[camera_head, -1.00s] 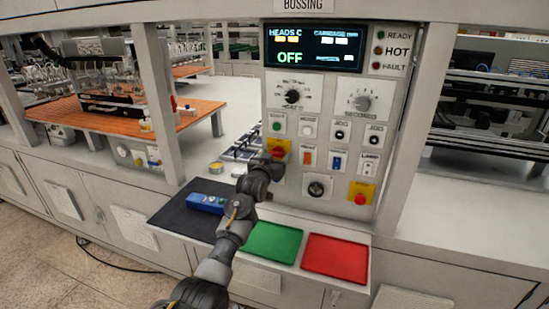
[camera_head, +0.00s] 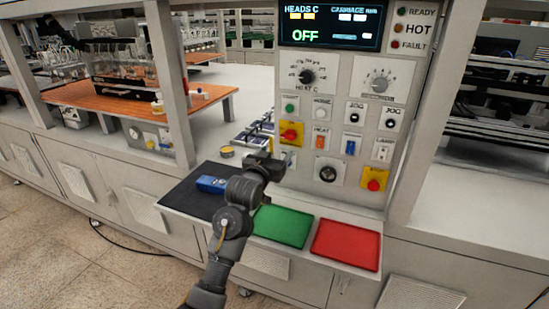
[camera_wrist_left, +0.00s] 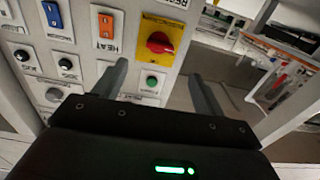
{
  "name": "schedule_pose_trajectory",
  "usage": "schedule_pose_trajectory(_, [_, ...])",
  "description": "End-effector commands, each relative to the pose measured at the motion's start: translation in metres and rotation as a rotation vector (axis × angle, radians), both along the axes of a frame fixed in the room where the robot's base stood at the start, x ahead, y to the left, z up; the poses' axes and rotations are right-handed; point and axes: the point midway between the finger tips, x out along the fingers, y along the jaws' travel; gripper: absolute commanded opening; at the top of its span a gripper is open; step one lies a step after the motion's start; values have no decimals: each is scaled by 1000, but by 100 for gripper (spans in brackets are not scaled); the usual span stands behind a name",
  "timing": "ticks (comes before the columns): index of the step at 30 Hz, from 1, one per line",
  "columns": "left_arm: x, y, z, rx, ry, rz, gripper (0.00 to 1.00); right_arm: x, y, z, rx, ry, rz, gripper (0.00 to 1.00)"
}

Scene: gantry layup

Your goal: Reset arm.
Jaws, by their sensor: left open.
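My left gripper (camera_head: 277,160) is in front of the lower left part of the grey control panel (camera_head: 344,113), by the red rotary switch on its yellow plate (camera_head: 291,133). In the left wrist view the two fingers (camera_wrist_left: 160,88) are spread apart with nothing between them. The red switch (camera_wrist_left: 159,43) shows beyond the fingertips, apart from them, with the orange HEAT switch (camera_wrist_left: 106,27) to its left. The panel display (camera_head: 331,25) reads OFF. My right gripper is not in view.
Below the panel, a ledge holds a black mat (camera_head: 183,200) with a blue device (camera_head: 211,184), a green tray (camera_head: 281,227) and a red tray (camera_head: 346,245). A yellow-topped tin (camera_head: 227,152) stands behind. Posts (camera_head: 171,84) flank the openings.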

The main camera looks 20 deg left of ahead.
Motion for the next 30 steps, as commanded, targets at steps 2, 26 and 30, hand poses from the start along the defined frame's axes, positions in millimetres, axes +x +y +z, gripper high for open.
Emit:
schedule_pose_trajectory(2, [-2, 0, 0, 0, 1, 0, 71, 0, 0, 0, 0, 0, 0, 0])
schedule_pose_trajectory(26, [-142, 12, -181, 75, 459, -3, 71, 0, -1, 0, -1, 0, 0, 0])
schedule_pose_trajectory(30, [-235, 15, -244, 111, 693, -16, 71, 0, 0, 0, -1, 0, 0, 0])
